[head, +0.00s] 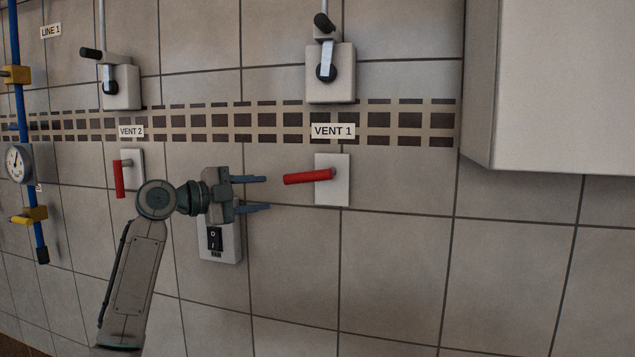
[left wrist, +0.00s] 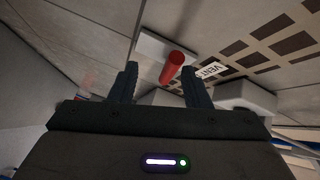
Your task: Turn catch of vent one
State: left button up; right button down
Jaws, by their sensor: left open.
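The catch of vent one (head: 308,177) is a red handle on a white wall plate (head: 333,190), under the "VENT 1" label (head: 333,131). The handle points left and lies nearly level. My left gripper (head: 267,193) is open and empty, with its blue fingers just left of the handle's free end and apart from it. In the left wrist view the red handle (left wrist: 171,67) appears between the two fingertips (left wrist: 160,78), beyond the palm. My right gripper is in neither view.
The vent two catch (head: 119,178) hangs downward at the left. A switch box (head: 219,240) is behind and below my gripper. A crank box (head: 330,75) is above the label. A white cabinet (head: 560,90) juts out at the upper right. The wall below the catch is clear.

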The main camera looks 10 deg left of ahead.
aim_at(298, 176)
pick_arm(q)
jog(key=shift+m+h, duration=0.4)
jog(key=shift+m, duration=0.5)
jog(key=w+d+r+p, duration=0.1)
jog(key=d, duration=0.1)
jog(key=w+d+r+p, duration=0.1)
jog(key=w+d+p, duration=0.1)
jog(key=d, duration=0.1)
jog(key=w+d+r+p, duration=0.1)
jog(key=d, duration=0.2)
jog(key=shift+w+d+r, duration=0.1)
jog(key=shift+w+d, duration=0.05)
jog(key=shift+w, duration=0.2)
jog(key=shift+w+d+f+p, duration=0.2)
jog(key=shift+w+d+p, duration=0.25)
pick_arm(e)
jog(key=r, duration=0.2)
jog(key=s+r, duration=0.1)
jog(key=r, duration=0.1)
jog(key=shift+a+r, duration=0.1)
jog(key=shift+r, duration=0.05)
pick_arm(q)
grip_shut()
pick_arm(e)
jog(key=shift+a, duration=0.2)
